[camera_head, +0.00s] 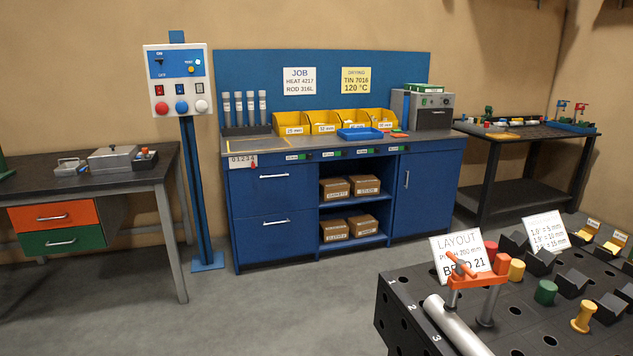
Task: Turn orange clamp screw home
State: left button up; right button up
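An orange clamp (490,277) stands on a grey post at the near edge of the black perforated fixture table (520,322) at the lower right. Its clamp screw (460,264) has an orange tilted handle at the arm's left end, with a metal spindle below it. A silver tube (455,328) lies under the screw. I cannot tell whether the screw tip touches the tube. Neither of my grippers is in view.
A "LAYOUT" card (463,256) stands behind the clamp. Red, green and yellow pegs and black V-blocks (572,283) crowd the fixture table. A blue cabinet bench (420,185) stands at the back wall, with open floor (300,300) before it.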

aim_at(461, 266)
jog(key=u, duration=1.3)
jog(key=i, duration=1.4)
jog(key=z, duration=3.35)
